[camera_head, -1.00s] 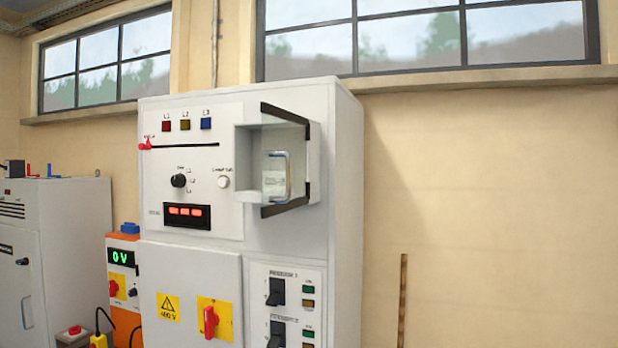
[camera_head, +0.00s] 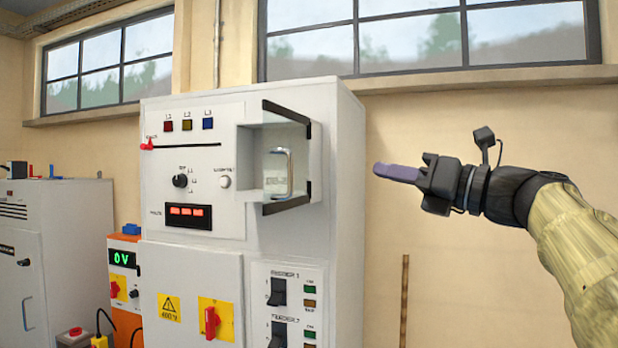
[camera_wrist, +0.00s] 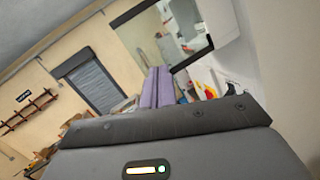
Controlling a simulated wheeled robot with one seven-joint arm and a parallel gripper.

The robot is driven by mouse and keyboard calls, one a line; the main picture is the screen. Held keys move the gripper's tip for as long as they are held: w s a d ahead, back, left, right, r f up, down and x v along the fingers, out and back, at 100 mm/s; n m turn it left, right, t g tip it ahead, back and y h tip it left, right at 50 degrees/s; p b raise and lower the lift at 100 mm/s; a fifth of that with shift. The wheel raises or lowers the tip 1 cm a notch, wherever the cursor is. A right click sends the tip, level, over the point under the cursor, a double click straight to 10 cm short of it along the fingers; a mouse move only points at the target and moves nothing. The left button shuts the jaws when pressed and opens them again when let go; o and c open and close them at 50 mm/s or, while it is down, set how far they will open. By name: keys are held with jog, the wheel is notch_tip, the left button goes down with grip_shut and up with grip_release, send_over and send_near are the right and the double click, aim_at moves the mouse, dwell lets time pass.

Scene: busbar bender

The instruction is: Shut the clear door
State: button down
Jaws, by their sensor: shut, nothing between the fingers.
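The clear door (camera_head: 305,165) stands open on the upper right of the grey cabinet, swung outward, with black strips along its top and bottom edges. A metal handle (camera_head: 289,173) shows at the door. Behind it is an open recess (camera_head: 250,160) in the cabinet front. My gripper (camera_head: 380,170) is shut and empty, its purple fingers pointing left toward the door from the right, apart from it. In the wrist view the shut fingers (camera_wrist: 158,88) show, with the door's clear pane (camera_wrist: 190,30) and its dark frame beyond them.
The cabinet front carries a selector knob (camera_head: 180,180), a red display (camera_head: 187,212), a red rotary switch (camera_head: 211,321) and breakers (camera_head: 277,291). A brown stick (camera_head: 404,300) stands against the wall. The space between gripper and cabinet is clear.

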jog(key=s+n+g, duration=0.1)
jog(key=s+n, duration=0.1)
jog(key=s+a+n+g, duration=0.1)
jog(key=n+g, duration=0.1)
jog(key=shift+s+n+h, duration=0.3)
jog(key=shift+s+h, duration=0.05)
jog(key=shift+h, duration=0.05)
jog(key=p+x, duration=0.6)
jog(key=x, duration=0.8)
